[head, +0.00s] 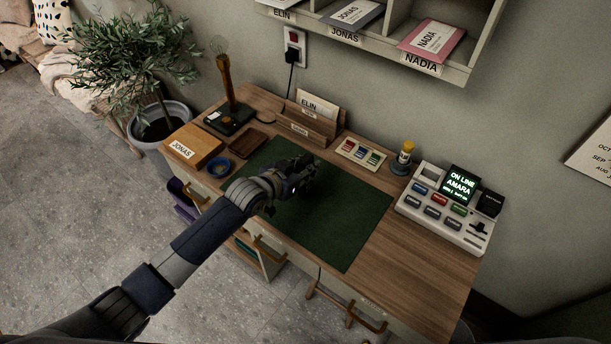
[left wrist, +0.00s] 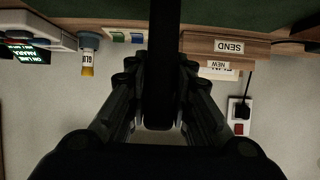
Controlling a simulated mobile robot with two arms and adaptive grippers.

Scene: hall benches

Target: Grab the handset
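My left gripper (head: 304,172) is over the green desk mat, near the mat's back edge. In the left wrist view, the two fingers of my left gripper (left wrist: 161,75) lie on either side of a long black bar, which looks like the handset (left wrist: 162,40). The bar runs from the top of that view down between the fingers. In the head view the handset is hard to tell apart from the dark gripper. The grey console (head: 445,212) at the right end of the desk has a lit screen, coloured keys and a black block. My right gripper is not in view.
Pigeonholes hang above. The mat's front is clear.

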